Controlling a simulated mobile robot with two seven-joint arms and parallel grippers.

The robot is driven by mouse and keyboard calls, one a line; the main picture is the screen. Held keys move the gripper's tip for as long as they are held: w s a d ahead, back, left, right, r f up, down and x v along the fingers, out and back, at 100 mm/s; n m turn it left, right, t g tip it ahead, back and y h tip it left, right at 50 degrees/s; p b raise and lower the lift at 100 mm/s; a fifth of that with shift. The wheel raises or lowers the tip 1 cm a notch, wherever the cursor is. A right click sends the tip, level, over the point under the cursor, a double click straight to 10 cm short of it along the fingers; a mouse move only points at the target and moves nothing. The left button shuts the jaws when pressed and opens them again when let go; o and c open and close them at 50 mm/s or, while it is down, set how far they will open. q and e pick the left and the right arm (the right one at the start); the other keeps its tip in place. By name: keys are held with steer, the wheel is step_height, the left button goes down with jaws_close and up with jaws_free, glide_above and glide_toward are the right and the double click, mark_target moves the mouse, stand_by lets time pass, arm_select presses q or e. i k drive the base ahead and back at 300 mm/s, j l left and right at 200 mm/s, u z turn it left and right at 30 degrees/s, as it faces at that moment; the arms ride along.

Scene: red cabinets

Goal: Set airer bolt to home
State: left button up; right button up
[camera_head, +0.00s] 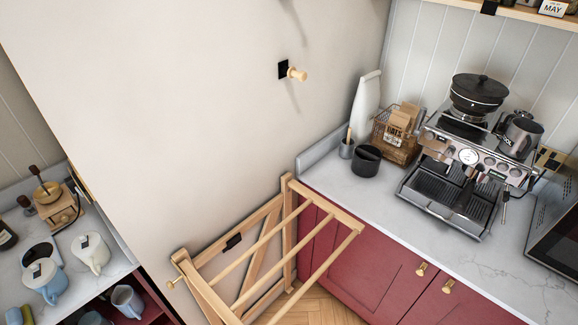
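A wooden airer (289,229) with long rails stands out from the cream wall at the bottom middle, beside the red cabinets. A small brass-coloured knob (171,284) sticks out at its left end and may be the airer bolt. A small black plate (233,242) shows between the airer's rails. Higher on the wall, a pale wooden peg (297,74) sticks out from a black square plate (283,69). I cannot tell for sure which part is the bolt. The airer's lower part is cut off by the picture's bottom edge. Neither gripper is in view.
The right counter (375,205) holds an espresso machine (468,160), a black canister (366,161), a wire basket (396,137) and a white bottle (366,100). Red cabinets (350,250) stand below. The left counter (105,250) holds jugs and a wooden grinder (58,203).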

mark_target(171, 285)
steer(key=j+u, duration=0.1)
steer(key=u, duration=0.85)
steer(key=i+j+z, duration=0.2)
steer(key=j, duration=0.15)
steer(key=i+j+z, duration=0.25)
steer(key=k+j+z, duration=0.1)
steer(key=z, duration=0.65)
steer(key=j+u, duration=0.35)
steer(key=j, duration=0.15)
steer(key=k+l+u, duration=0.4)
steer(key=k+l, duration=0.1)
steer(key=l, duration=0.05)
